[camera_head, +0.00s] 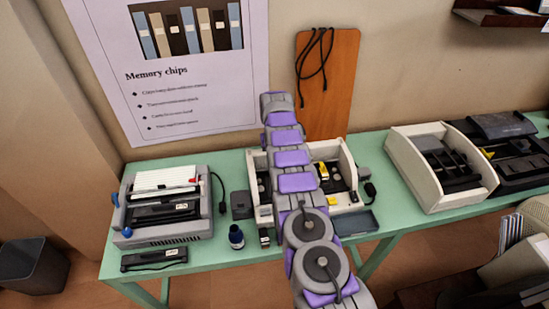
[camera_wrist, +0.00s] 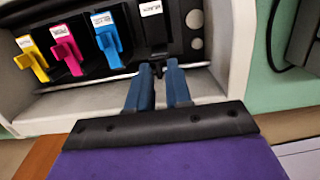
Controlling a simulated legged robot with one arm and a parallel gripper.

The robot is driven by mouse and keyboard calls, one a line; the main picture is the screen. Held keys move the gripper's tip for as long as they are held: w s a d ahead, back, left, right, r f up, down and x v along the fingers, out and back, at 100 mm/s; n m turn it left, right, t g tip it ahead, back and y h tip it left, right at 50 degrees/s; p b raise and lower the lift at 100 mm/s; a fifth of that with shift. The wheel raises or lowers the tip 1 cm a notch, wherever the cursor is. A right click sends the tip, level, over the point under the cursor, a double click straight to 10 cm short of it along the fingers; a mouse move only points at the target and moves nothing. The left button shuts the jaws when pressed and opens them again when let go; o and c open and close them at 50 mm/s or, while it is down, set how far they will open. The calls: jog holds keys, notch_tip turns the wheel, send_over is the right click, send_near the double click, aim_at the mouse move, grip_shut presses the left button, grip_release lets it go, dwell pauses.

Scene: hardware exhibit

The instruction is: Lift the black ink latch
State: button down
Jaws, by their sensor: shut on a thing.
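The open white printer (camera_head: 348,158) stands on the green table, and my arm crosses in front of its left part. In the wrist view, the black latch (camera_wrist: 157,68) is at the right end of the latch row, below a white label. My gripper (camera_wrist: 159,72) has its blue fingers closed around the latch's tip. The latch's exact tilt is hard to tell. Yellow (camera_wrist: 33,59), magenta (camera_wrist: 67,50) and cyan (camera_wrist: 109,40) latches stand left of it. The head view shows the yellow latch (camera_head: 323,171), while my gripper and the black latch are hidden behind my arm.
The printer's white side wall (camera_wrist: 243,45) rises close to the right of my fingers. A grey printer (camera_head: 165,205), dark adapter (camera_head: 241,204) and ink bottle (camera_head: 236,238) are left. A beige device (camera_head: 425,190) is right. A wooden board (camera_head: 345,90) leans behind.

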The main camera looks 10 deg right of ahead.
jog(key=shift+w+r, duration=0.1)
dwell(0.3)
jog(key=c, duration=1.3)
grip_release()
jog(key=shift+a, duration=0.1)
